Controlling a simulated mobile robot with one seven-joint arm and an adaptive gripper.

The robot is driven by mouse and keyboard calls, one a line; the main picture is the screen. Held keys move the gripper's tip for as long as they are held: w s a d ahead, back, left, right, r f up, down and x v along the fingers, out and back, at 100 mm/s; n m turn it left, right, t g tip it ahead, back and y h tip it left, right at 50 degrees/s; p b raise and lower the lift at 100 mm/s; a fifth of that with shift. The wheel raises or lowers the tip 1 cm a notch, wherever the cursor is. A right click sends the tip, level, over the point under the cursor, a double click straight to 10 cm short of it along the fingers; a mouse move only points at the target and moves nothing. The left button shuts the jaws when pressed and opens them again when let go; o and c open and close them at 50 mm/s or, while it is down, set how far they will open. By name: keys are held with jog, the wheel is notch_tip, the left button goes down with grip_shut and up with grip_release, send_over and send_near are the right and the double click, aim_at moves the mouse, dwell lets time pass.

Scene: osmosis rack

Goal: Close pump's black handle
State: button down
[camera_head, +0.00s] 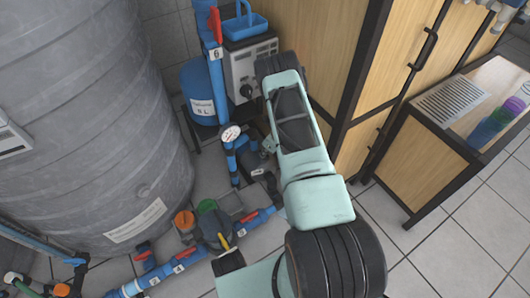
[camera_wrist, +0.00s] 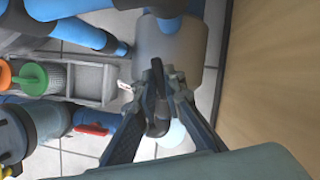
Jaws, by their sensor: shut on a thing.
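The pump shows in the wrist view as a grey, rounded body (camera_wrist: 200,42) with blue pipes joined to it. Its black handle (camera_wrist: 158,127) is a dark, narrow piece in front of the pump body. My gripper (camera_wrist: 163,88) has its two dark fingers closed around the handle, one on each side. In the head view my mint-green arm reaches down between the blue pipes and the wooden cabinet. It hides most of the pump there, and the handle cannot be made out. Part of my gripper (camera_head: 268,146) shows beside the pipes.
A pressure gauge (camera_head: 231,133) on a blue pipe stands just left of my gripper. A large grey tank (camera_head: 95,120) fills the left. The wooden cabinet (camera_head: 300,40) stands close on the right. Blue pipes with a red valve handle (camera_wrist: 91,129) lie on the left in the wrist view.

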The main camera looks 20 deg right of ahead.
jog(key=m+h+b, duration=0.1)
jog(key=m, duration=0.2)
jog(key=shift+a+f, duration=0.1)
jog(key=shift+m+t+h+b, duration=0.3)
jog(key=shift+m+b, duration=0.05)
jog(key=shift+m, duration=0.25)
jog(key=c, duration=2)
grip_release()
jog(key=v, duration=1.2)
jog(key=shift+r, duration=0.25)
